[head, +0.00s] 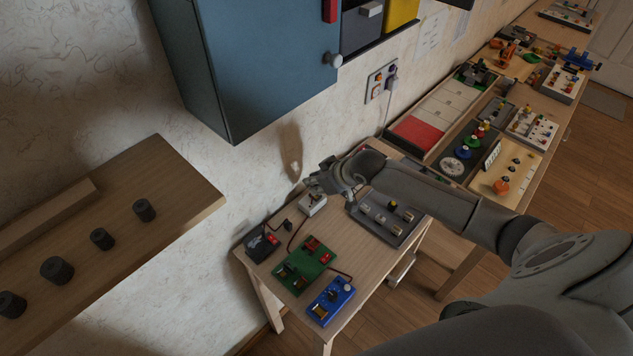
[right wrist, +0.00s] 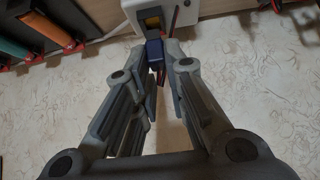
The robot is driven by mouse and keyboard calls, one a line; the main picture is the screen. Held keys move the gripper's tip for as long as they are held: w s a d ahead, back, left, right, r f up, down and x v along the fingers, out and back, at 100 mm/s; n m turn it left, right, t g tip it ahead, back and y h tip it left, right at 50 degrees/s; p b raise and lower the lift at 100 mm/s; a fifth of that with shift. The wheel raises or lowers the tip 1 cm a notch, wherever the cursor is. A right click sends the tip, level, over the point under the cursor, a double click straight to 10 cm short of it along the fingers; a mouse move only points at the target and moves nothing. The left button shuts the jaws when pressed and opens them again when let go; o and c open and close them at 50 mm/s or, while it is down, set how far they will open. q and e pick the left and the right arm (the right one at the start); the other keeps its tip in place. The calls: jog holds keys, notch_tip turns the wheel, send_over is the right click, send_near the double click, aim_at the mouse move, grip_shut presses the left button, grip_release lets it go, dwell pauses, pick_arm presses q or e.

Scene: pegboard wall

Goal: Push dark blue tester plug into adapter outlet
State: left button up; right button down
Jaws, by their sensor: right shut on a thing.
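In the right wrist view, my right gripper (right wrist: 157,55) is shut on the dark blue tester plug (right wrist: 155,54). The plug lies between the fingertips, close to a white housing (right wrist: 185,8) with an orange-yellow square; I cannot tell whether they touch. In the head view, my right gripper (head: 316,182) is close to the wall, above the small bench, and the plug cannot be made out there. A white block (head: 312,203) sits on the bench just below the fingers. I cannot tell whether it is the same white housing. My left gripper is not in view.
The small bench holds a green board (head: 304,265), a blue meter (head: 330,300), a black box (head: 262,244) and a grey panel (head: 388,217). A wooden shelf (head: 150,185) with dark knobs is at left. A blue cabinet (head: 260,70) hangs above. A wall plate (head: 379,82) is farther right.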

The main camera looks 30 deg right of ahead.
jog(key=shift+f+b, duration=0.4)
jog(key=shift+f, duration=0.4)
jog(key=c, duration=1.4)
grip_release()
jog(key=shift+r+p, duration=2.55)
jog(key=shift+p, duration=0.2)
jog(key=shift+f, duration=0.1)
